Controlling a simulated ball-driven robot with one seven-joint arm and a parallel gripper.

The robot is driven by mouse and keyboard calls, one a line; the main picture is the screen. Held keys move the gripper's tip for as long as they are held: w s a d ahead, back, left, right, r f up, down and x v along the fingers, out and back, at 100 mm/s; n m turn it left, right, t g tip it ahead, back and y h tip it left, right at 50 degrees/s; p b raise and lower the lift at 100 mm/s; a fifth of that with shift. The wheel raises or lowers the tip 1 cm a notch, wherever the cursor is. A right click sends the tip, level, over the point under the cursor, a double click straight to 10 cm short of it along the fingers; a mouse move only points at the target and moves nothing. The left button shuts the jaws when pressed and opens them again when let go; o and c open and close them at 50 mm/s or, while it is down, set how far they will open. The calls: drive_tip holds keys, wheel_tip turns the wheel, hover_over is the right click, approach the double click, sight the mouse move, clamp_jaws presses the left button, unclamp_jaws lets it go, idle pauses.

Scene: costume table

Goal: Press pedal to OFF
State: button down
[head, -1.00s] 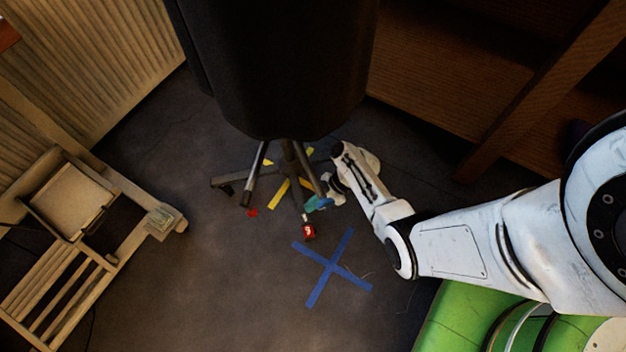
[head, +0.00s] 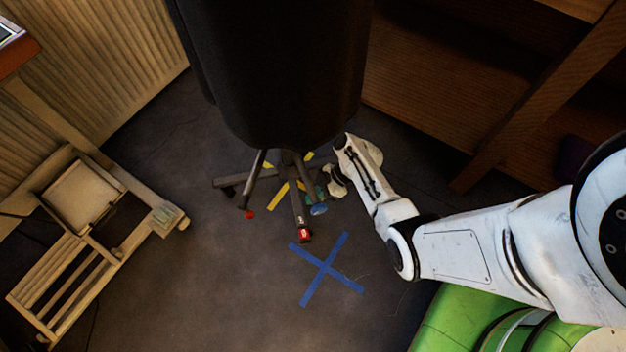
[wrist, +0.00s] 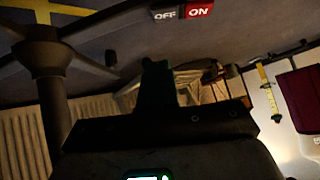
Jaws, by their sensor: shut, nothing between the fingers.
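The pedal (head: 304,234) is a small red block on the floor, at the end of a leg of the dress form's stand. In the wrist view the pedal (wrist: 183,12) is at the top edge, with a dark OFF half on the left and a red ON half on the right. My gripper (wrist: 158,75) is shut and empty, dark against the background, and apart from the pedal in the picture. In the head view the end of my arm is low beside the stand, to the right of and behind the pedal; its fingers are partly hidden.
The black dress form (head: 280,75) hangs over its legged stand (head: 296,195). A blue tape cross (head: 326,269) marks open floor in front. A wooden chair-like frame (head: 95,235) stands at the left, and wooden furniture (head: 460,90) at the right.

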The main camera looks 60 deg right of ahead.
drive_tip(key=p+v, duration=0.2)
drive_tip(key=v, duration=0.5)
drive_tip(key=shift+d, duration=0.35)
